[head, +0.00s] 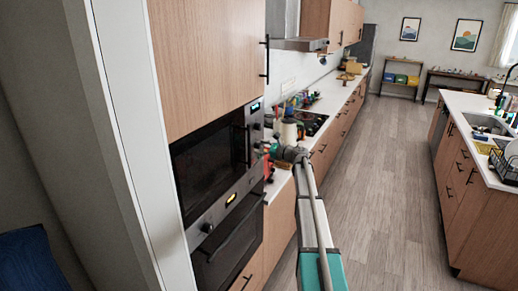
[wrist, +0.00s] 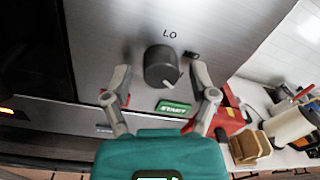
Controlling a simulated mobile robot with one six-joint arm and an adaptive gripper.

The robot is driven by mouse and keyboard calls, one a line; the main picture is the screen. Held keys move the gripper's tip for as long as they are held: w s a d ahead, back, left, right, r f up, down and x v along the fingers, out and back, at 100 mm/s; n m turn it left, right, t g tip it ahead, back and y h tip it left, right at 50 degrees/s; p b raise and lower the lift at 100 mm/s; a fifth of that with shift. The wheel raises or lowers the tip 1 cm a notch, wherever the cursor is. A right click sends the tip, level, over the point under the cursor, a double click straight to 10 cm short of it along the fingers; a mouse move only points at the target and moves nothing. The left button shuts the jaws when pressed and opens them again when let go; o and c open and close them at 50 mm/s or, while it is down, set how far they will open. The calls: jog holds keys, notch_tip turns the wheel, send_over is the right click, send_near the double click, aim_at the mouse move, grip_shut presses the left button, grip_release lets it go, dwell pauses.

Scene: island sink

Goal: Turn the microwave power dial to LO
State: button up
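The microwave (head: 210,162) is built into the tall wood cabinet at left in the head view, with its control panel on its right side. In the wrist view the dark round power dial (wrist: 160,64) sits on the brushed metal panel. Its pale pointer mark faces the lower right, away from the LO label (wrist: 170,35) above it. A small dark label (wrist: 191,55) is at the dial's upper right, too small to read. The green START button (wrist: 173,107) is below. My gripper (wrist: 161,75) is open, its fingers on either side of the dial; contact cannot be told.
An oven (head: 228,240) is below the microwave. A counter (head: 278,183) with several items stands right of it; the wrist view shows a red object (wrist: 230,112), bread-coloured blocks (wrist: 250,146) and a pale roll (wrist: 288,127) close to my right finger. The aisle floor (head: 370,200) is clear.

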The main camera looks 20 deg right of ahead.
jog(key=c, duration=0.9)
jog(key=shift+a, duration=0.5)
grip_shut()
jog(key=shift+d, duration=0.4)
